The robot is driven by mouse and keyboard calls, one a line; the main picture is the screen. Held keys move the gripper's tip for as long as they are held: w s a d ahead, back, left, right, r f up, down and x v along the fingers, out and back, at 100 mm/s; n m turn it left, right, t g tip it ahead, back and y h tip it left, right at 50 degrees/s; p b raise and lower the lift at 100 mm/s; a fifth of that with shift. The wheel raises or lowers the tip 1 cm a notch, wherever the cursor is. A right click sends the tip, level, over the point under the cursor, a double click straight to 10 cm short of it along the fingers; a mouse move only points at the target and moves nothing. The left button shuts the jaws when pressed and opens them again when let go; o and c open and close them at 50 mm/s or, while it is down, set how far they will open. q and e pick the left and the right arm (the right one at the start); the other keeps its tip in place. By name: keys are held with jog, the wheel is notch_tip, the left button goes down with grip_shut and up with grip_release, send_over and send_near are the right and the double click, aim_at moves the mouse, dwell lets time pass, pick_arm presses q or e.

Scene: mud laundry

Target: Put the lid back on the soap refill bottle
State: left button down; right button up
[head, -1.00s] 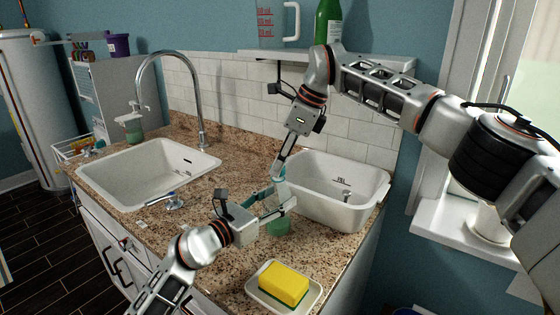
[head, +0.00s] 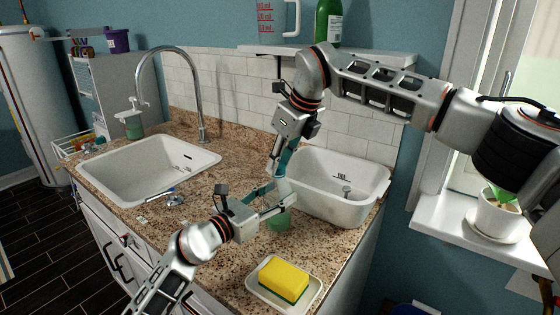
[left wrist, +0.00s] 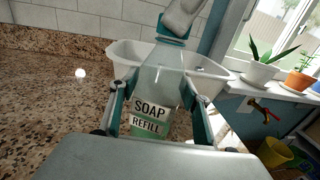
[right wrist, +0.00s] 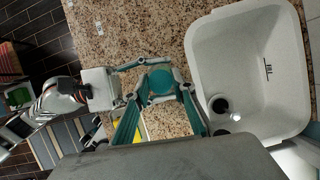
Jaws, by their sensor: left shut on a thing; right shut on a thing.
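The clear soap refill bottle (left wrist: 160,85), with green liquid low inside, stands upright on the granite counter. It also shows in the head view (head: 279,221). My left gripper (head: 276,201) is shut around its body from the side; the fingers flank it in the left wrist view. The teal lid (left wrist: 174,27) is at the top of the bottle's neck, and shows as a round teal disc in the right wrist view (right wrist: 160,81). My right gripper (head: 277,176) points down from above, shut on the lid. I cannot tell whether the lid is fully seated.
A white basin (head: 340,208) stands close behind and right of the bottle. A sink (head: 130,180) with a tall tap (head: 199,110) is at left. A yellow sponge (head: 284,279) lies on a white dish in front. Potted plants (left wrist: 262,70) stand on the windowsill.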

jog(key=m, duration=0.2)
jog(key=m+t+h, duration=0.1)
jog(key=m, duration=0.1)
jog(key=shift+s+a+m+h, duration=0.1)
jog(key=shift+a+m+h, duration=0.05)
jog(key=shift+m+h, duration=0.15)
jog(key=m+h, duration=0.1)
jog(key=m, duration=0.2)
jog(key=shift+a, duration=0.1)
jog(key=m+h, duration=0.1)
jog(key=m, duration=0.3)
jog(key=shift+a+h, duration=0.15)
jog(key=shift+h, duration=0.25)
jog(key=m, duration=0.2)
jog(key=shift+m+h, duration=0.3)
jog(key=shift+h, duration=0.1)
jog(key=o, duration=0.7)
jog(key=shift+c, duration=0.2)
